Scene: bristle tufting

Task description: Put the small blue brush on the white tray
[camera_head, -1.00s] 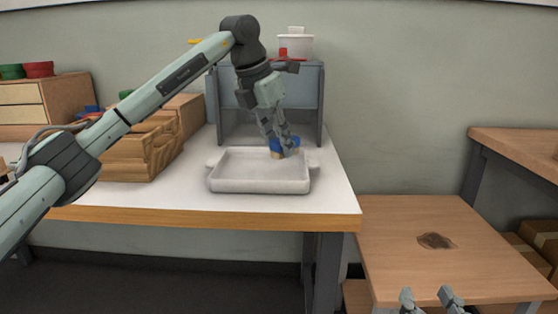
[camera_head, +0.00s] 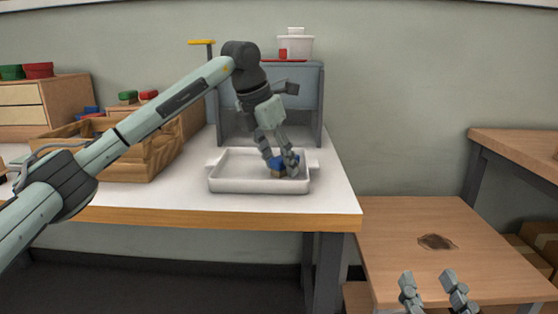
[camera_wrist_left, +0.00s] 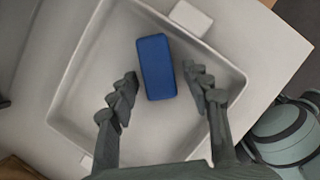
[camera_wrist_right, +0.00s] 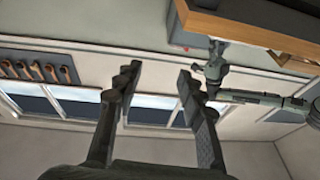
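The small blue brush (camera_head: 284,164), a blue block with tan bristles below, rests in the white tray (camera_head: 228,185) toward its right side. In the left wrist view the brush (camera_wrist_left: 156,66) lies inside the tray walls (camera_wrist_left: 75,65). My left gripper (camera_head: 281,164) is low over the tray; its fingers (camera_wrist_left: 160,85) stand apart on either side of the brush, with a gap on each side. The fingers partly hide the brush in the head view. My right gripper (camera_head: 432,284) is open and empty, low in front of the wooden side table.
A wooden crate (camera_head: 130,165) stands left of the tray, with green (camera_head: 128,97) and red (camera_head: 148,95) brushes behind it. A grey stand (camera_head: 311,110) rises behind the tray. The wooden side table (camera_head: 400,215) bears a dark patch (camera_head: 436,242). The tray's left half is free.

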